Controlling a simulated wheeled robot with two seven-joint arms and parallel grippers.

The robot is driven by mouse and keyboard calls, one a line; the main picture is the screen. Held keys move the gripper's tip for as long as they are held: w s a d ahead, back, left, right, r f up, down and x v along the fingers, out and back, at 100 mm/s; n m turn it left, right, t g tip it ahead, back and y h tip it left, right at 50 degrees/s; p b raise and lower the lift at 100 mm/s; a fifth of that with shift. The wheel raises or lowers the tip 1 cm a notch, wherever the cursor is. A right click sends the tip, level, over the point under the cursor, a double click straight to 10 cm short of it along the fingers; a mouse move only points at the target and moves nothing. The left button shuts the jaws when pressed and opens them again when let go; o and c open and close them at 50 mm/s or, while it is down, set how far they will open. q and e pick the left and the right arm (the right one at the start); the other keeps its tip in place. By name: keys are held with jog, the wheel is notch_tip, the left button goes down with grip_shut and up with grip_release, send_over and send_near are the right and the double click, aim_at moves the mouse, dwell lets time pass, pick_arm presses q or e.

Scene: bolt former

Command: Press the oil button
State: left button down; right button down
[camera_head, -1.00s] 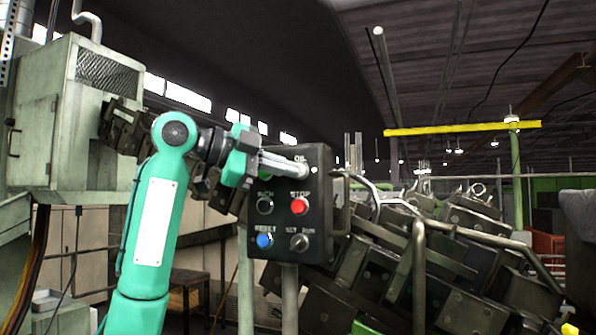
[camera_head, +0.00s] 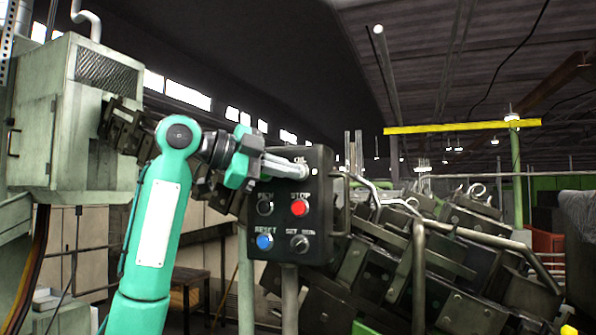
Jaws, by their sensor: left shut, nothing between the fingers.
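A dark control panel (camera_head: 282,228) stands on a post in the middle of the view. It carries a red STOP button (camera_head: 299,208), a blue RESET button (camera_head: 264,242), a black button (camera_head: 265,207) at the left and a selector switch (camera_head: 299,243). The oil button is at the panel's upper right, below a label that reads partly "OIL"; my fingertips hide it. My left gripper (camera_head: 303,171) is shut and empty, with its fingers pointing right across the top of the panel. Its tips are at the oil button; I cannot tell whether they touch it. My right gripper is not in view.
A grey-green cabinet (camera_head: 76,130) stands at the left. A dark machine with blocks and pipes (camera_head: 440,262) fills the right, close behind the panel. A bent metal pipe (camera_head: 419,270) stands right of the panel. A wooden table (camera_head: 192,284) is lower left.

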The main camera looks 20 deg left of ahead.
pick_arm(q)
jog(key=shift+w+p, duration=0.35)
jog(key=shift+w, duration=0.1)
dwell(0.6)
jog(key=shift+s, duration=0.85)
jog(key=s+b, duration=0.1)
jog(key=s, duration=0.4)
jog(key=shift+d+b, duration=0.2)
jog(key=shift+b, duration=0.15)
jog(key=shift+f, duration=0.1)
dwell(0.6)
